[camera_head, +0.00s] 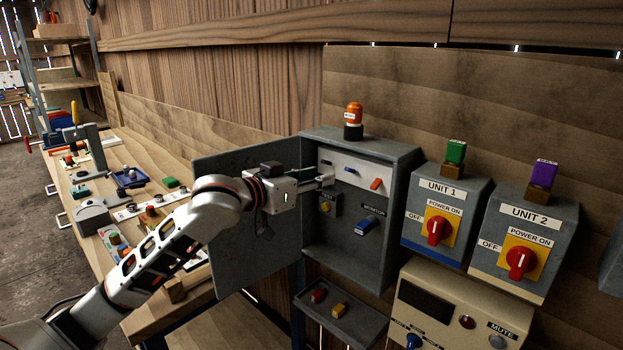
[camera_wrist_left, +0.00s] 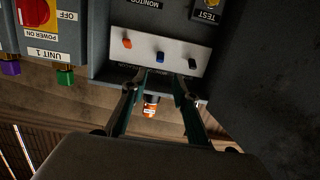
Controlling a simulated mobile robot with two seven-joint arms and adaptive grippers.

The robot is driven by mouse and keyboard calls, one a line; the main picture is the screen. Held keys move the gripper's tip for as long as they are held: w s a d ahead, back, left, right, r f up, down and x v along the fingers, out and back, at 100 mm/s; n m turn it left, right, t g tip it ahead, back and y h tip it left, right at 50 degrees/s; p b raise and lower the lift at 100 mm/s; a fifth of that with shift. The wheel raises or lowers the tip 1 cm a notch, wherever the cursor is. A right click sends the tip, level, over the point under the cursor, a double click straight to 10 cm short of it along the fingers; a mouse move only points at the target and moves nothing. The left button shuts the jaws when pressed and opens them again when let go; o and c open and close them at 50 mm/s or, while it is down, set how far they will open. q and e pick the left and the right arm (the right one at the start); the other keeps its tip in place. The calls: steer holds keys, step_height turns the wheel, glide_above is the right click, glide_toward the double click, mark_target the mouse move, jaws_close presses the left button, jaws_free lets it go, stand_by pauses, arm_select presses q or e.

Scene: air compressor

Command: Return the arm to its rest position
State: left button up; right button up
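My left arm reaches in from the left of the head view, past the open grey cabinet door. My left gripper (camera_head: 322,181) has its fingertips inside the open grey control box (camera_head: 405,165), close to the white switch strip (camera_head: 358,168). In the left wrist view, which shows the box upside down, the two fingers (camera_wrist_left: 162,82) are apart with nothing between them. The orange (camera_wrist_left: 127,43), blue (camera_wrist_left: 160,57) and black (camera_wrist_left: 192,64) switches lie just beyond the tips. Touching cannot be told. My right gripper is not in view.
The open door (camera_head: 232,255) stands left of the box, beside my forearm. An orange lamp (camera_head: 353,115) sits on top. Unit 1 (camera_head: 447,212) and Unit 2 (camera_head: 525,235) stand to the right. A small tray (camera_head: 360,330) is below. A cluttered workbench (camera_head: 150,165) runs behind my arm.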

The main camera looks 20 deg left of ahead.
arm_select(q)
steer(key=shift+v, duration=0.85)
steer(key=s+d+f+g+y, duration=0.1)
steer(key=s+f, duration=0.2)
steer(key=f, duration=0.8)
steer(key=s+d+f, duration=0.1)
steer(key=s+f, duration=0.2)
steer(key=f, duration=0.7)
steer(key=s+d+f+g+y, duration=0.1)
steer(key=s+f, duration=0.2)
steer(key=f, duration=0.8)
steer(key=s+d+f+g+y, duration=0.1)
steer(key=s+f+g, duration=0.2)
steer(key=s+f, duration=1.7)
steer(key=s, duration=0.3)
steer(key=shift+s+d+f+y, duration=0.25)
steer(key=shift+d+f+y, duration=0.05)
steer(key=shift+d+f, duration=0.1)
steer(key=shift+w+a, duration=0.1)
